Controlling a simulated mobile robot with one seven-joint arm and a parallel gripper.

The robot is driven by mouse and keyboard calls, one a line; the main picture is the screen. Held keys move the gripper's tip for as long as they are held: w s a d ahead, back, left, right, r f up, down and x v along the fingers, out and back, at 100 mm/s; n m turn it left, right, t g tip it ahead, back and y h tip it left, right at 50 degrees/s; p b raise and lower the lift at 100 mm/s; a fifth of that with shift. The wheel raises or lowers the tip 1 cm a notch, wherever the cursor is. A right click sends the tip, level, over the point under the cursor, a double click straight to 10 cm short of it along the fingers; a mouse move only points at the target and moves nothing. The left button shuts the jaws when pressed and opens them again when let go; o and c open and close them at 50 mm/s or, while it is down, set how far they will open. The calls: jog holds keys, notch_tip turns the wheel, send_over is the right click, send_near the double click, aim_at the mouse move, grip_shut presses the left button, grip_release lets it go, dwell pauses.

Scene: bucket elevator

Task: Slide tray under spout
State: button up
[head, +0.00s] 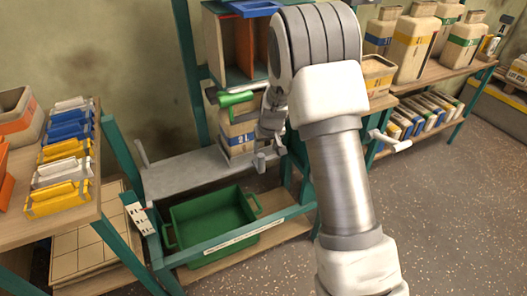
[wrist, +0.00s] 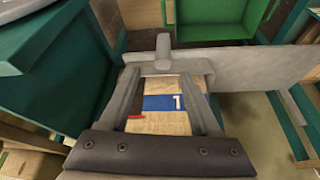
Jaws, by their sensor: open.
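A green tray (head: 180,218) with side handles sits low in the teal frame, below a flat grey plate (head: 190,175). Its empty inside also shows at the top of the wrist view (wrist: 205,18). The grey plate has an upright peg at its left end and a knob (head: 261,162) at its right end. My gripper (wrist: 162,85) is open, close to the knob end of the plate. I cannot tell whether it touches it. A cardboard-coloured box with a blue band (wrist: 160,103) shows between the fingers, beyond them. I cannot make out a spout for certain.
A teal post (head: 190,70) and a rail (head: 235,236) border the tray. A wooden cabinet (head: 217,45) stands above. A table with coloured bins (head: 60,145) is at left, and shelves with containers (head: 415,45) at right. Floor at right is clear.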

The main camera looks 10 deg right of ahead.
jog(key=shift+p+v, duration=0.3)
jog(key=shift+v, duration=1.6)
jog(key=s+r, duration=1.5)
jog(key=r, duration=0.3)
jog(key=s+d+r+m+t, duration=0.1)
jog(key=s+r, duration=0.1)
jog(key=s, duration=0.7)
jog(key=s+r, duration=0.2)
jog(key=s, duration=0.8)
notch_tip(320, 180, up, 18)
jog(key=p, duration=1.8)
jog(key=shift+r+p, duration=0.15)
jog(key=shift+p, duration=0.25)
